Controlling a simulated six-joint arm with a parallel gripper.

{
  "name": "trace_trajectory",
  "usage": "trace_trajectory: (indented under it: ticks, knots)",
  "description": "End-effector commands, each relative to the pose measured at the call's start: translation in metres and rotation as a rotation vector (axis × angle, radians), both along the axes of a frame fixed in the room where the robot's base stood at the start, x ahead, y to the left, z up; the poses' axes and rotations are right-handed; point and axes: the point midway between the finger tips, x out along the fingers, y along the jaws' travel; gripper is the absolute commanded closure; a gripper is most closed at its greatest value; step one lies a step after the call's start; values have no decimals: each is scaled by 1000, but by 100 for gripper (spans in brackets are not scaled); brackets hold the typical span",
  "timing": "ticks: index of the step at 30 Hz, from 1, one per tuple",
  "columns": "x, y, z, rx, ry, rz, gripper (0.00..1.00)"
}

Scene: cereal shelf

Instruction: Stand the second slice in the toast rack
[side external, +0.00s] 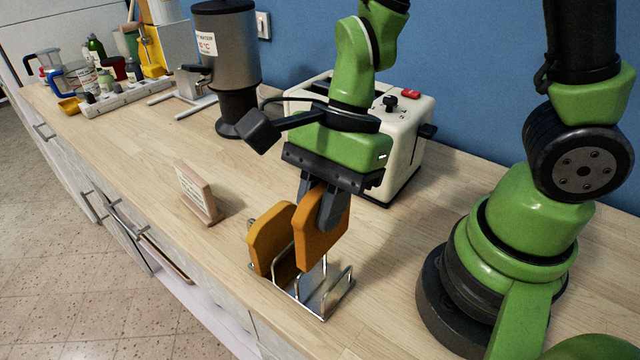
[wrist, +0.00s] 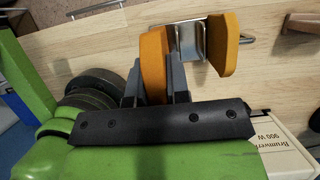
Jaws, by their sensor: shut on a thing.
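My gripper (side external: 323,207) points down and is shut on a toast slice (side external: 316,240), which stands upright between the fingers. In the wrist view the held slice (wrist: 152,55) shows between both fingers (wrist: 156,78). The slice is over the wire toast rack (side external: 322,308), its lower edge among or just above the wires; I cannot tell whether it touches the base. Another slice (side external: 271,240) stands in the rack's left end, apart from the held one. It also shows in the wrist view (wrist: 228,46), beyond the rack's metal base (wrist: 190,40).
A cream toaster (side external: 405,150) stands close behind my gripper. A small sign on a wooden stand (side external: 198,194) is left of the rack. A water urn (side external: 226,60) stands farther back. The counter's front edge runs close to the rack. Open worktop (side external: 150,135) lies at left.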

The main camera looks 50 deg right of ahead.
Motion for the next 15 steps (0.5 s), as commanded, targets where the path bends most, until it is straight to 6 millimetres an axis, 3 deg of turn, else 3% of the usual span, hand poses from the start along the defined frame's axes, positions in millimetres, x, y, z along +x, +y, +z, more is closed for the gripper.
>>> trace_trajectory:
  ticks: [15]
  knots:
    - [-1,-1,-45,-4,7,-4,100]
